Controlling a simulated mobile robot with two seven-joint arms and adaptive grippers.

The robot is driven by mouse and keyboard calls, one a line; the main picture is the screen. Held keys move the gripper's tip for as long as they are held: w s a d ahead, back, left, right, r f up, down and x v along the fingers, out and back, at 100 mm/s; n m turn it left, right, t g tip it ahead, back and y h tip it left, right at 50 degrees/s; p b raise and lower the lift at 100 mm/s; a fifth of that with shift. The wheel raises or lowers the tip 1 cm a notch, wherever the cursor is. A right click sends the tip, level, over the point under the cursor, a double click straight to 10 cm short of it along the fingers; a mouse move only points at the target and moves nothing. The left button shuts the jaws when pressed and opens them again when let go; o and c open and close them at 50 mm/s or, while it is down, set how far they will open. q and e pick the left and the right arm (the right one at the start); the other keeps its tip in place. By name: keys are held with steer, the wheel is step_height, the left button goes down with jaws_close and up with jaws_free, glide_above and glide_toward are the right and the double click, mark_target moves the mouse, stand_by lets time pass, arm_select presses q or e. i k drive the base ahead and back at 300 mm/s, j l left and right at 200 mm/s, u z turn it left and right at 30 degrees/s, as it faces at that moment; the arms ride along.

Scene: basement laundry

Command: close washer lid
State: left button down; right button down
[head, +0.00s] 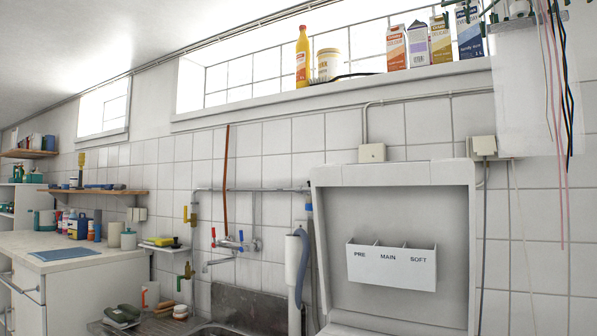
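The washer lid (325,228) stands raised and upright in front of the tiled wall, right of centre in the head view. Its pale inner face shows a white dispenser tray marked PRE, MAIN and SOFT (391,275). A small part of the washer body (375,327) shows under the lid at the bottom edge; the rest is below the picture. Neither of my grippers is in view.
A metal sink (238,302) with a wall tap (228,243) is left of the washer. A grey hose (300,262) runs close by the lid's left side. Cables (558,110) hang at the upper right. A counter (95,250) with bottles stands far left.

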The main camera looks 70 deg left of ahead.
mark_target(397, 240)
steer(key=k+j, duration=0.15)
steer(key=j, duration=0.2)
steer(key=k+j, duration=0.15)
steer(key=j, duration=0.2)
steer(key=k+j, duration=0.15)
steer(key=j, duration=0.15)
steer(key=k+j, duration=0.2)
steer(key=j, duration=0.15)
steer(key=k+j, duration=0.15)
steer(key=j, duration=0.2)
steer(key=k+j, duration=0.15)
steer(key=j, duration=0.2)
